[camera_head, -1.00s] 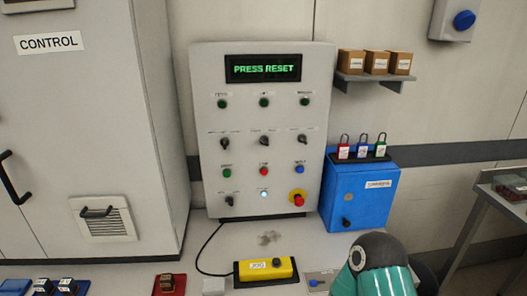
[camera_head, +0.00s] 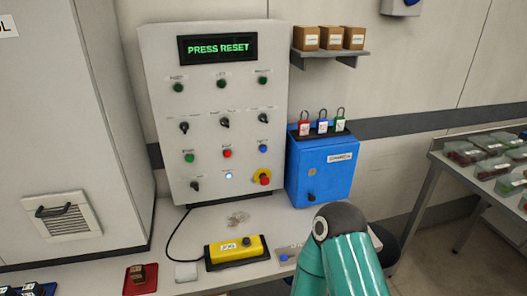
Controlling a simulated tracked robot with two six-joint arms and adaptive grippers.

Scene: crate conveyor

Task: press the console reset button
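The grey console (camera_head: 216,105) stands upright on the bench, with a display (camera_head: 218,47) that reads "PRESS RESET" in green. Its bottom row has a white lit button (camera_head: 228,176) in the middle, between a black selector switch (camera_head: 196,186) and a red emergency stop on yellow (camera_head: 263,177). Green, red and blue buttons sit in the row above. The small labels are too blurred to read, so I cannot read which button is named reset. My teal arm shows at the bottom right, in front of the bench. No gripper fingers are in view.
A yellow pendant box (camera_head: 236,251) with a cable lies on the bench before the console. A blue lockout box (camera_head: 322,170) with padlocks on top stands to its right. A small red tray (camera_head: 138,279) lies at front left. A side table (camera_head: 437,157) is at far right.

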